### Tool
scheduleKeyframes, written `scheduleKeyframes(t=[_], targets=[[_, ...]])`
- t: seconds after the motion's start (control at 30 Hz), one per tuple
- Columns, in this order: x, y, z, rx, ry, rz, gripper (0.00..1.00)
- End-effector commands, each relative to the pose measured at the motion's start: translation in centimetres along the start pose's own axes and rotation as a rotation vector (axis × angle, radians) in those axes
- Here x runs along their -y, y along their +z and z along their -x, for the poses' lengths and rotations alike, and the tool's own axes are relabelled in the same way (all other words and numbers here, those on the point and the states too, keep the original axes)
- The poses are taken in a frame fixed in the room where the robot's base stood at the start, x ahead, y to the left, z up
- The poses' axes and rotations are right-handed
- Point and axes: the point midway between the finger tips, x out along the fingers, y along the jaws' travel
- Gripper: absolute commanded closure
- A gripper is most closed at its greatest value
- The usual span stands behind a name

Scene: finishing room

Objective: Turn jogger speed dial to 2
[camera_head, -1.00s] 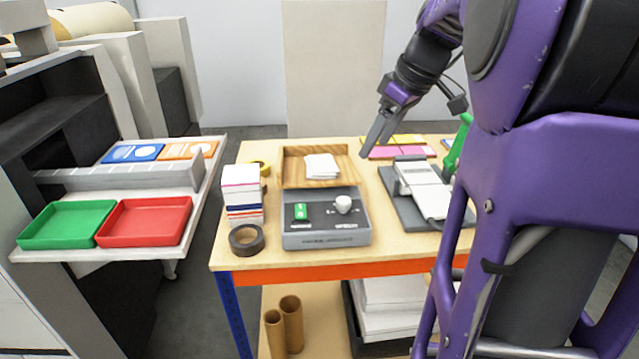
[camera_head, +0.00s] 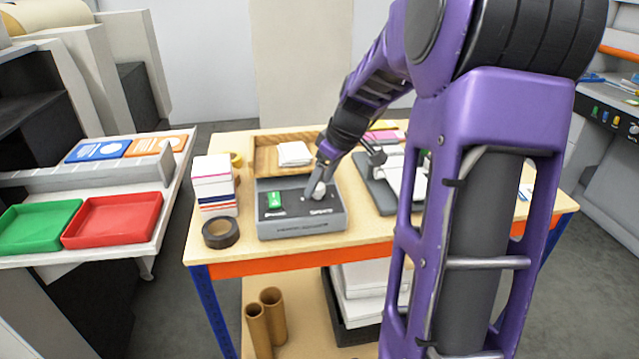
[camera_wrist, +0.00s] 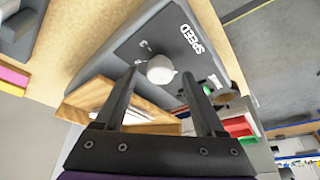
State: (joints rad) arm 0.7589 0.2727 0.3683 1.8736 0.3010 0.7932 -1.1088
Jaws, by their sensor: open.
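The grey jogger box (camera_head: 300,231) stands on the wooden table, with a green switch (camera_head: 274,200) at its left and a white speed dial (camera_head: 320,189) at its right. In the wrist view the round white dial (camera_wrist: 160,69) sits beside the word SPEED. My gripper (camera_head: 313,186) is over the right side of the box, at the dial, and partly covers it. In the wrist view my gripper (camera_wrist: 166,82) is open, with one finger to each side of the dial in the picture. I cannot tell whether the fingers touch it.
A wooden tray (camera_head: 264,146) with white paper stands behind the box. A card stack (camera_head: 214,184) and a dark tape roll (camera_head: 220,233) are at its left. A grey device with paper (camera_head: 374,185) is close at its right.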

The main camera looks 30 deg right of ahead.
Motion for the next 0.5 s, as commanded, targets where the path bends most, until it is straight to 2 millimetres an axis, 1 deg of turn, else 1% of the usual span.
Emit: scheduleKeyframes(t=[0.1, 0.37, 0.4, 0.47, 0.5], targets=[[0.01, -0.01, -0.67, 0.000, 0.000, 0.000, 0.28], [0.00, -0.02, -0.76, 0.000, 0.001, 0.000, 0.28], [0.00, -0.02, -0.76, 0.000, 0.001, 0.000, 0.32], [0.00, -0.01, -0.75, 0.000, 0.001, 0.000, 0.43], [-0.01, -0.01, -0.74, 0.000, 0.001, 0.000, 0.50]])
